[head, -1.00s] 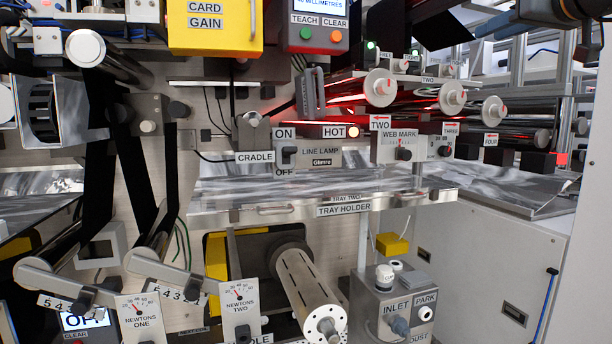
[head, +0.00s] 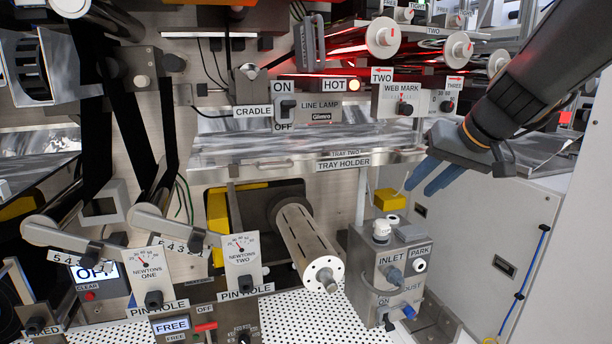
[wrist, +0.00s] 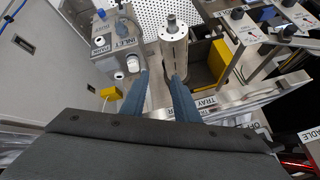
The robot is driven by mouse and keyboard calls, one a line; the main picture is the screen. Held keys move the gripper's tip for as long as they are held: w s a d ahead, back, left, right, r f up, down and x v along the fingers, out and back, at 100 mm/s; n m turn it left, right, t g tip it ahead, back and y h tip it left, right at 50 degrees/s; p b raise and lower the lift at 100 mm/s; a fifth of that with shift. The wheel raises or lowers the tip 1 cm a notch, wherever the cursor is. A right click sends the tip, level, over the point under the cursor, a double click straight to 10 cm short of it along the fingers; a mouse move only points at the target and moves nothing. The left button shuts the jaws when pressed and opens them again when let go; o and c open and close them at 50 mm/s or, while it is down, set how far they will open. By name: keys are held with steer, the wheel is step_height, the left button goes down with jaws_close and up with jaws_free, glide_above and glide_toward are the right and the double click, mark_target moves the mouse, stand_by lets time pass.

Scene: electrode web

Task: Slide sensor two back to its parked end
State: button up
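I see no part labelled as a sensor, so I cannot tell which is sensor two. In the head view, a TWO sign (head: 382,75) with a red arrow sits above the WEB MARK unit (head: 403,100), beside red-lit rollers. My gripper (head: 419,190) is at the right, in front of the tray holder's right end, its blue fingers pointing down and left. In the wrist view, my gripper (wrist: 160,77) has its fingers apart, with nothing seen between them. The slotted roller (wrist: 173,45) and inlet box (wrist: 118,45) lie beyond the fingertips.
The tray holder (head: 270,170) runs across the middle, left of my fingers. A yellow block (head: 389,199) is just below them. The inlet box (head: 385,270) and slotted roller (head: 305,240) stand lower. A white cabinet (head: 480,240) is at the right. A perforated surface (head: 300,318) lies below.

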steer(key=s+a+f+g+h, duration=0.1)
steer(key=s+a+f+g, duration=0.1)
steer(key=s+f, duration=0.8)
steer(key=s+a+f+n+g+h, duration=0.1)
steer(key=s+f+g, duration=0.4)
steer(key=s+f, duration=0.5)
steer(key=shift+s+a+f+h+p, duration=0.4)
steer(key=shift+a+f+h, duration=0.1)
steer(key=shift+a, duration=0.7)
steer(key=shift+d, duration=0.1)
